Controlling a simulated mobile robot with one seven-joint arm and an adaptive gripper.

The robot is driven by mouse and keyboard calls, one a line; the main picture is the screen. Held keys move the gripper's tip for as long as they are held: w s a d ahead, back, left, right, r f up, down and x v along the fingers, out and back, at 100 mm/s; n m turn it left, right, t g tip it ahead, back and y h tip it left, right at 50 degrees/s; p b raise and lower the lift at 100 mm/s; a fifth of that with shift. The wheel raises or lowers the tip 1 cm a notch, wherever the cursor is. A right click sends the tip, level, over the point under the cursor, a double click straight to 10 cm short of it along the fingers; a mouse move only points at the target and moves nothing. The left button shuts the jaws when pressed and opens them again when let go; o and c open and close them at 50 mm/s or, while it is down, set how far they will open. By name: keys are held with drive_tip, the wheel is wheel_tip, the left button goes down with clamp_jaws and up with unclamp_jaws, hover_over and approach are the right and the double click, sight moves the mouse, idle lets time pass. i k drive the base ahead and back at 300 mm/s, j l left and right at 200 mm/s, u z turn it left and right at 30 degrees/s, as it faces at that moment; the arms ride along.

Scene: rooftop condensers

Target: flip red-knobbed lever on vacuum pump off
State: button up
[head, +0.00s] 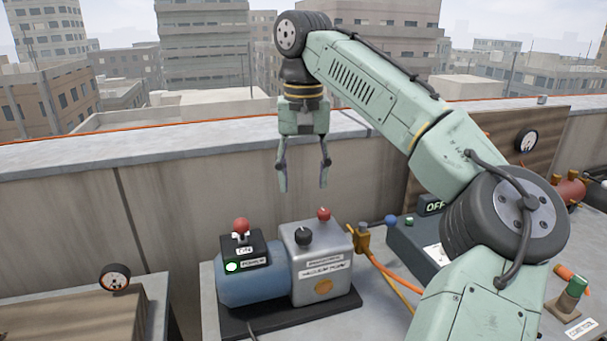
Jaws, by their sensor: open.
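The vacuum pump (322,289), a blue cylinder with a grey box, stands on a dark base on the table. Its red-knobbed lever (241,226) rises from a black switch box (257,253) at the pump's left. A small label on the box is hard to read and may say ON. A green lamp (232,267) beside the POWER label looks lit. A second, smaller red knob (323,214) and a black knob (303,236) sit on the grey box. My gripper (303,188) is open and empty, pointing down above the pump, right of the lever and apart from it.
A brass valve (362,239) with a blue-ended handle and orange hoses is right of the pump. A device with an OFF display (434,205) stands farther right, partly behind my arm. A parapet (150,190) runs behind. Space above the lever looks clear.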

sight(242, 230)
drive_tip(key=k, duration=1)
